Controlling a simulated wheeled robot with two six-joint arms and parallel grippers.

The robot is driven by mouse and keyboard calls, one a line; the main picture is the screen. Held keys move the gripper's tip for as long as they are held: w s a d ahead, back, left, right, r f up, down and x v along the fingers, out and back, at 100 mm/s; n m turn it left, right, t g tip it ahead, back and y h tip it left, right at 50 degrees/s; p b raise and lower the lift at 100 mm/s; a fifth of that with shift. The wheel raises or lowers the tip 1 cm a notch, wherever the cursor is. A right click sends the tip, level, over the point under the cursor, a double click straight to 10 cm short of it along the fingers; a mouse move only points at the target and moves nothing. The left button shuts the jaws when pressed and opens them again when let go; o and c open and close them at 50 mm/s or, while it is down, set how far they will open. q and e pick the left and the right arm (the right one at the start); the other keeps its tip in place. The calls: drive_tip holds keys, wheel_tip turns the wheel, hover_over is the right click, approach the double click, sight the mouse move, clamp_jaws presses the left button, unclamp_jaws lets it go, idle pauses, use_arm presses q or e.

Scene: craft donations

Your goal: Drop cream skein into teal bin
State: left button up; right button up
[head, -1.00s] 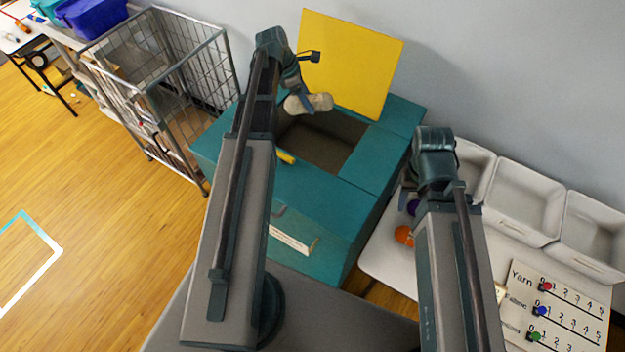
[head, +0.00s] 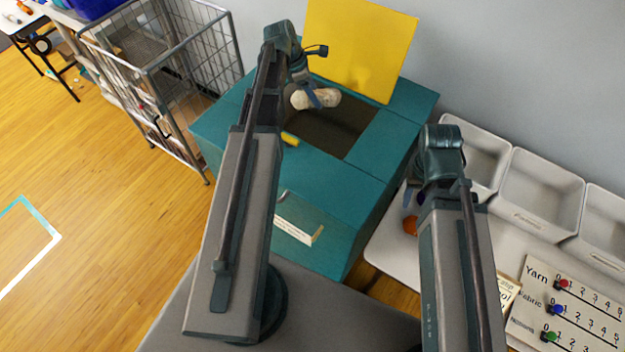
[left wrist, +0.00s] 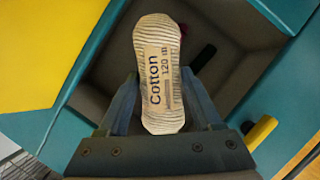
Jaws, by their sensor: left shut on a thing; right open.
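The cream skein (head: 322,98) has a label reading "Cotton 120 m" in the left wrist view (left wrist: 157,125). My left gripper (head: 312,97) is shut on it, with one finger on each side. The skein is over the open top of the teal bin (head: 345,185). The bin's dark inside (head: 335,130) shows below it, with a dark object and a reddish one in the left wrist view. A yellow lid (head: 360,45) stands raised at the back. My right gripper (head: 408,196) is partly hidden by its arm, over the white table.
A wire cage cart (head: 190,80) stands left of the bin. White trays (head: 540,195) line the wall at the right. An orange ball (head: 411,225) lies near my right gripper. A board (head: 575,305) with yarn counters lies on the table. A yellow piece (head: 290,139) is on the bin's front rim.

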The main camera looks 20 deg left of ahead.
use_arm(q)
drive_tip(key=o, duration=1.4)
drive_tip(key=shift+r, duration=0.1)
drive_tip(key=p+v, duration=1.3)
drive_tip(key=shift+s+r, duration=0.1)
drive_tip(key=shift+r, duration=0.25)
